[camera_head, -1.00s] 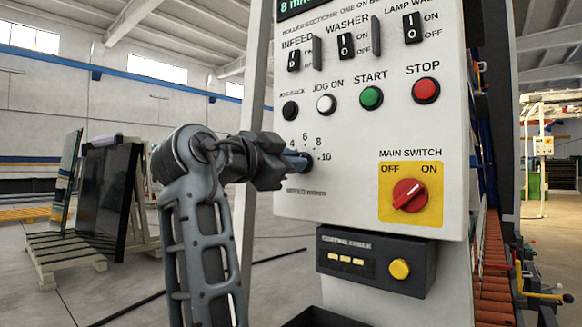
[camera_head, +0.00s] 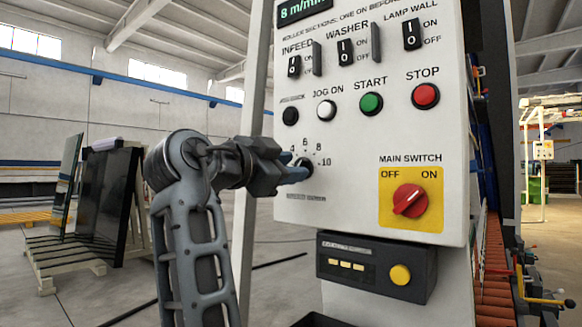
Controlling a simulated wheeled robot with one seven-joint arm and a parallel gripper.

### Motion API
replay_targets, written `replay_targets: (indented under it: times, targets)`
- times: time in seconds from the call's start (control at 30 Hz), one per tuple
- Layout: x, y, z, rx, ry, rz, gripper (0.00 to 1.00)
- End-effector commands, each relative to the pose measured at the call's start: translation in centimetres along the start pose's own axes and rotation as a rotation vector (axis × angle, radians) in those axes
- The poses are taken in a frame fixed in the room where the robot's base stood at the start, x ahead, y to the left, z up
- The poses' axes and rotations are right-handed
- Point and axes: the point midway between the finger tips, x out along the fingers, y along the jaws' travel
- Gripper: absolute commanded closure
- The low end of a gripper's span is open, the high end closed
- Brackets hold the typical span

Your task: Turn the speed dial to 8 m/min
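The speed dial (camera_head: 304,165) is a small dark knob on the white control panel (camera_head: 345,200), with marks 4, 6, 8 and 10 around it. It is partly hidden by my gripper and its pointer cannot be read. The display (camera_head: 304,10) at the panel's top reads 8 m/min in green. My gripper (camera_head: 298,168) comes from the left with its two fingers apart, one above the other, tips at the dial's left side. I cannot tell whether the tips touch the dial.
Above the dial are the jog button (camera_head: 326,110), green start button (camera_head: 371,103) and red stop button (camera_head: 426,96). The red main switch (camera_head: 409,200) is right of it. A dark box with a yellow button (camera_head: 400,275) juts out below.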

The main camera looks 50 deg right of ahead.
Motion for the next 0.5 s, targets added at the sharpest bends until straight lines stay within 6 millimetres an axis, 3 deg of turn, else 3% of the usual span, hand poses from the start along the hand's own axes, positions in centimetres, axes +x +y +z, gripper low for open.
replay_targets:
  times: [0.3,0.5]
  targets:
    - [-5.1,-0.1,0.0,0.000,-0.002,-0.003,0.62]
    - [-6.7,0.0,0.0,0.000,-0.001,0.000,0.62]
